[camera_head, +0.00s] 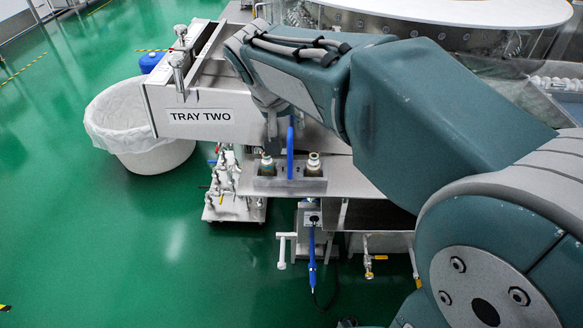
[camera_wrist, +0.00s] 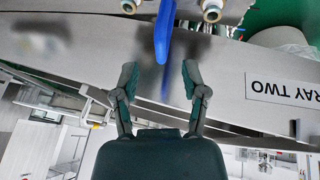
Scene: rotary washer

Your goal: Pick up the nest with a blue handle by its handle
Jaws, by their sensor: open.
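The nest (camera_head: 262,184) is a small grey metal block with a tall blue handle (camera_head: 290,152) standing upright from its middle. It holds two vials, one (camera_head: 267,164) left and one (camera_head: 314,165) right of the handle. In the wrist view the blue handle (camera_wrist: 162,38) comes down from the top centre, between the vials (camera_wrist: 212,10). My gripper (camera_wrist: 158,80) is open, its two fingers apart on either side of the handle's line; nothing is clamped. In the head view my gripper (camera_head: 271,125) is beside the handle's upper part, partly hidden by my arm.
A metal housing labelled TRAY TWO (camera_head: 200,117) stands just behind the nest. A white lined bin (camera_head: 150,150) is at left, and a small cart with fittings (camera_head: 232,205) stands below. A large round white-topped machine (camera_head: 450,10) is behind. Green floor is open at left.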

